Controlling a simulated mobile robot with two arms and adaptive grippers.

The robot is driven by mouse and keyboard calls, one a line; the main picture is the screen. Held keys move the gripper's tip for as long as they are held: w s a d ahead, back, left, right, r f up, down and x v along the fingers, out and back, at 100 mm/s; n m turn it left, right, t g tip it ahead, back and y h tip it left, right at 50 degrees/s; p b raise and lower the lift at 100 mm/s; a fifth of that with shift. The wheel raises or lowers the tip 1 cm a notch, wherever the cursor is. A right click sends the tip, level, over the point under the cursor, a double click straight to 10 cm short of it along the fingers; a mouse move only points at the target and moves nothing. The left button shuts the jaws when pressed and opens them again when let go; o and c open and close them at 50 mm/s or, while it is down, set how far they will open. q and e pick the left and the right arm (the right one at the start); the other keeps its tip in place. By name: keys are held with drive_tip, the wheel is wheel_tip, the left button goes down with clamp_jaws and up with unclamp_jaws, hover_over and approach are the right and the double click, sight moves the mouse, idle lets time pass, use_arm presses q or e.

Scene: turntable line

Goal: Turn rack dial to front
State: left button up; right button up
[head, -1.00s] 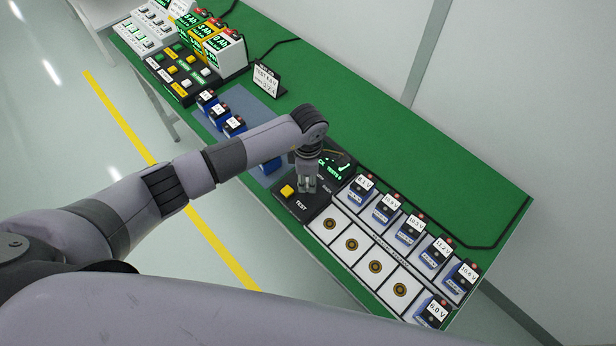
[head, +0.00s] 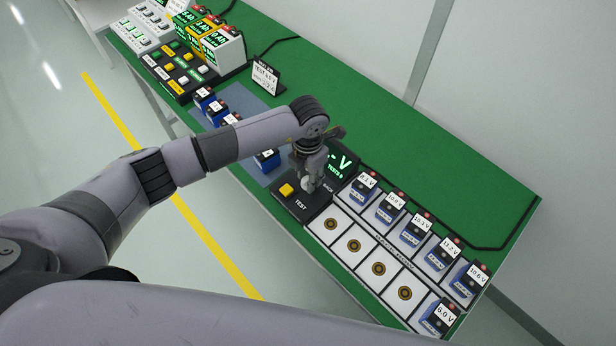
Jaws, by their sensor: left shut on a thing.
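The test station (head: 300,205) is a black box on the green bench, with a yellow button, the words TEST and BACK, and a dark screen (head: 340,165) with green characters. My left gripper (head: 307,186) points down onto the top of the station, just right of the yellow button (head: 286,190). It is shut on a small pale knob, taken to be the dial (head: 308,187), which the fingers mostly hide. I cannot read which way the dial points. My right gripper is not in view.
A white rack (head: 352,246) right of the station holds several blue batteries with voltage labels and several empty round sockets. More blue batteries lie on a grey mat (head: 250,108). Chargers (head: 215,42) and a sign (head: 266,75) stand farther left.

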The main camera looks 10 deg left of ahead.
use_arm(q)
drive_tip(key=n+b, duration=0.1)
drive_tip(key=n, duration=0.4)
drive_tip(key=shift+n, duration=0.3)
drive_tip(key=shift+n+b, duration=0.45)
drive_tip(key=shift+n, duration=1.65)
drive_tip(key=o, duration=1.2)
wheel_tip(320, 180, up, 12)
